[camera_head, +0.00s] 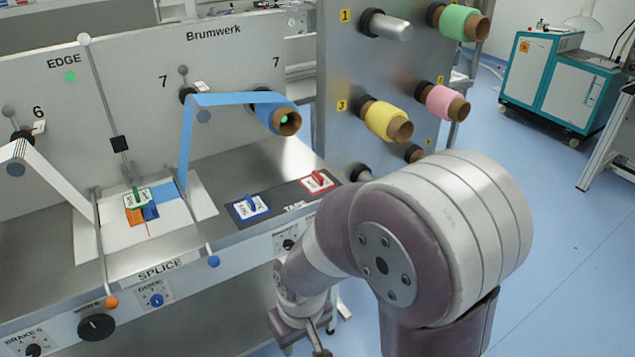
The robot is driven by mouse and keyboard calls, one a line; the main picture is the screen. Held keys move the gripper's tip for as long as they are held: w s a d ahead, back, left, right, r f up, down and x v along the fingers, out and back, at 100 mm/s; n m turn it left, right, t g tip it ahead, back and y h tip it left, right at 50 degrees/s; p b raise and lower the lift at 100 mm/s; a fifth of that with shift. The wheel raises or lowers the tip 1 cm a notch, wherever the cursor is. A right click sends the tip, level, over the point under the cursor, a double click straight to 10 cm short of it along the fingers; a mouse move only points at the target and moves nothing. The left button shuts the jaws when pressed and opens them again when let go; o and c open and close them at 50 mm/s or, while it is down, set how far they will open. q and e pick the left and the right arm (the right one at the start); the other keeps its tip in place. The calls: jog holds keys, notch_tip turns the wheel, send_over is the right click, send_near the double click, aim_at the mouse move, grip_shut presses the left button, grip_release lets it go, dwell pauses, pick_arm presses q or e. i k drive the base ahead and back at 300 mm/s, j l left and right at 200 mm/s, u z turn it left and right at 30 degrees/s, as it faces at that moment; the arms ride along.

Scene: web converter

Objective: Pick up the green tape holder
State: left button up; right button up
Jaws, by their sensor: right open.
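The green tape holder (137,196), a small pale plate with a green grip, sits on the white splice plate (112,240) at the left. It lies at the end of the blue web, above small orange and blue pieces. My right arm comes in from the right, and my right gripper (318,345) is low at the bottom edge, in front of the machine. It is open and well apart from the green holder, to its lower right. Its fingers are partly cut off by the frame. My left gripper is not in view.
A blue tape holder (251,205) and a red tape holder (317,181) lie on the dark tape area. Thin levers with an orange knob (111,302) and a blue knob (213,261) flank the splice plate. Blue web (187,145) hangs behind. Coloured rolls (387,119) stick out from a panel.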

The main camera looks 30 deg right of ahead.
aim_at(138, 198)
jog(key=i+z, duration=0.35)
jog(key=i+j+z, duration=0.35)
jog(key=i, duration=0.15)
jog(key=i+j+z, duration=0.35)
jog(key=i+l, duration=0.05)
jog(key=l, duration=0.05)
